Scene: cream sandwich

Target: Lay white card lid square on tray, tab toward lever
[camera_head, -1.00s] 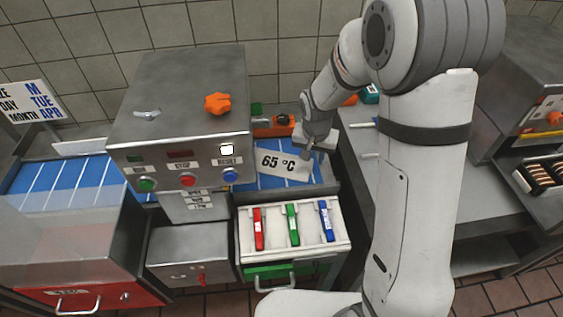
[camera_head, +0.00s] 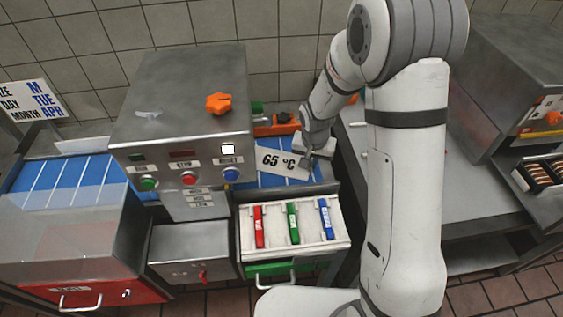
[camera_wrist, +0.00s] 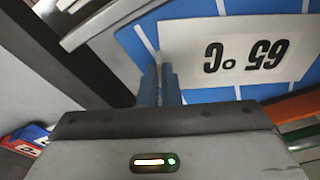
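A white card marked "65 °C" (camera_head: 280,171) lies flat, or is held just above, the blue striped surface (camera_head: 262,182) right of the steel machine, slightly tilted in the picture. The wrist view shows the card (camera_wrist: 245,78) upside down over the blue. My gripper (camera_head: 310,160) is at the card's right end. In the wrist view its fingers (camera_wrist: 161,84) are close together at the card's near left corner and look closed on it. Which part is the tab cannot be told. A small red lever (camera_head: 202,277) is on the lower steel box.
A white tray (camera_head: 337,236) with red, green and blue clips sits in front of the blue surface. The steel machine (camera_head: 182,95) with buttons and an orange knob (camera_head: 218,103) stands left. An orange tool (camera_head: 277,126) lies behind. A steel bench (camera_head: 467,183) is right.

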